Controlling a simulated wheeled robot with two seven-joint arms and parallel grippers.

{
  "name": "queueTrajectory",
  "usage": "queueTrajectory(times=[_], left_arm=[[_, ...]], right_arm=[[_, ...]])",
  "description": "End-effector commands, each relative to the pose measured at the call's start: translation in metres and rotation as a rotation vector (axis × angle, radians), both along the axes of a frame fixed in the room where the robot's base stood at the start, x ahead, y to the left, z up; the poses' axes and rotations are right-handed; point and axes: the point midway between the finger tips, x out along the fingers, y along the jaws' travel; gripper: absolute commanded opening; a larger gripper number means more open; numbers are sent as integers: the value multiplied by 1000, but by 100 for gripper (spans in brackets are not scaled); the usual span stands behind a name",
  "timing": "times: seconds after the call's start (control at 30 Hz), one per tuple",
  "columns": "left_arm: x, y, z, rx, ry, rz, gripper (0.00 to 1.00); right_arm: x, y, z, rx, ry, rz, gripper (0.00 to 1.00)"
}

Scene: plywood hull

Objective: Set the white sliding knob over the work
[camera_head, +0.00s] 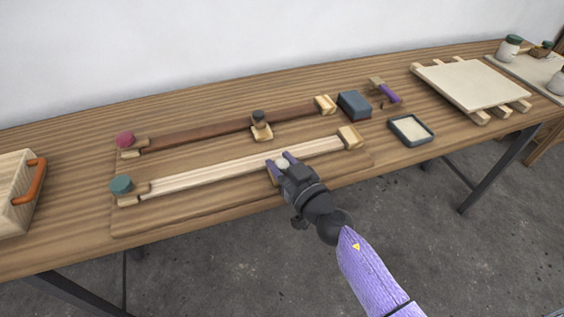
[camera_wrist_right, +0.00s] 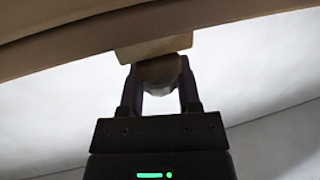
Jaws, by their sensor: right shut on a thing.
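The white sliding knob (camera_head: 282,163) sits on the near, light-coloured rail (camera_head: 215,170), right of its middle. In the right wrist view the knob (camera_wrist_right: 160,72) shows between the two dark fingers of the right gripper (camera_wrist_right: 160,88), under a wooden slider block (camera_wrist_right: 155,47). The fingers hide part of the knob. My left gripper is not in view. I cannot tell which thing is the work.
A parallel dark rail (camera_head: 200,130) with a dark knob (camera_head: 259,117) lies behind. A teal knob (camera_head: 121,185) and a red knob (camera_head: 125,140) stand at the left ends. A blue-grey block (camera_head: 354,105), a shallow tray (camera_head: 411,130) and a pale board (camera_head: 472,84) lie to the right.

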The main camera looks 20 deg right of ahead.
Motion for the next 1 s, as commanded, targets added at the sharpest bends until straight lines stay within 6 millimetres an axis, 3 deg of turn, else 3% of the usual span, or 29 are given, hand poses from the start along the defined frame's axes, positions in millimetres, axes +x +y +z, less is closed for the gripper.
queueTrajectory(times=[0.63, 0.83, 1.0], left_arm=[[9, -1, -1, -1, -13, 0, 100], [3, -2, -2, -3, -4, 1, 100], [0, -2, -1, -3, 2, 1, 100]], right_arm=[[1, 0, 0, 0, 1, 0, 0], [25, 1, 0, 0, 0, 0, 0], [30, 1, 0, 0, 1, 0, 0]])
